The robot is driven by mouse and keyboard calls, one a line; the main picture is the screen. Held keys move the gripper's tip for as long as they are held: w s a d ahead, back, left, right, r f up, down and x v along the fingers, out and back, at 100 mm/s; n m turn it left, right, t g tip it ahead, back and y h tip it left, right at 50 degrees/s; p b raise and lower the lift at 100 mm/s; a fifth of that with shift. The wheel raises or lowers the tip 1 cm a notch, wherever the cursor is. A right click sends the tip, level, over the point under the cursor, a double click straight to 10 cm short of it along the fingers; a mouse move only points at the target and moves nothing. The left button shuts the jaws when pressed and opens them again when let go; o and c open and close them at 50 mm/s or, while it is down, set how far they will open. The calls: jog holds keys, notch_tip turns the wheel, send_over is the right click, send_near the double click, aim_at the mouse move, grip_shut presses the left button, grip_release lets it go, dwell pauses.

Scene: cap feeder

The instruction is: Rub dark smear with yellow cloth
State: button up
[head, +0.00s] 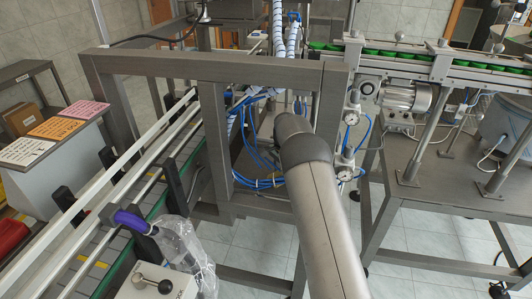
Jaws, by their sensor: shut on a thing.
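My grey arm reaches from the bottom right up to the middle of the head view, in front of the metal frame of the machine. Its far end bends away there, and my gripper is hidden behind the arm. I cannot make out the yellow cloth or the dark smear anywhere in this view.
A conveyor with rails (150,145) runs along the left. A metal frame (215,66) and blue hoses (262,183) surround the arm's far end. A grey table (440,185) with a motor (408,97) stands right. Tiled floor (410,245) shows below.

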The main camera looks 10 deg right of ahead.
aim_at(264, 176)
jog(key=shift+s+d+f, duration=0.1)
jog(key=shift+s+d, duration=0.1)
jog(key=shift+d, duration=0.25)
jog(key=shift+d+r, duration=0.15)
jog(key=shift+r, duration=0.05)
jog(key=shift+w+a+f, duration=0.15)
jog(key=shift+w+a, duration=0.15)
jog(key=shift+a, duration=0.45)
jog(key=shift+w+a+p, duration=0.2)
jog(key=shift+w+a, duration=0.15)
jog(key=shift+a, duration=0.75)
jog(key=shift+w+a+p, duration=0.25)
jog(key=shift+w+a, duration=0.15)
jog(key=shift+a, duration=0.65)
jog(key=shift+w+a+p, duration=0.2)
jog(key=shift+w+a, duration=0.15)
jog(key=shift+a, duration=0.75)
notch_tip(264, 176, up, 4)
jog(key=shift+s+d+f+p, duration=0.1)
jog(key=shift+f+p, duration=0.1)
jog(key=shift+p, duration=0.4)
jog(key=shift+r+p, duration=1.25)
jog(key=shift+r, duration=1.1)
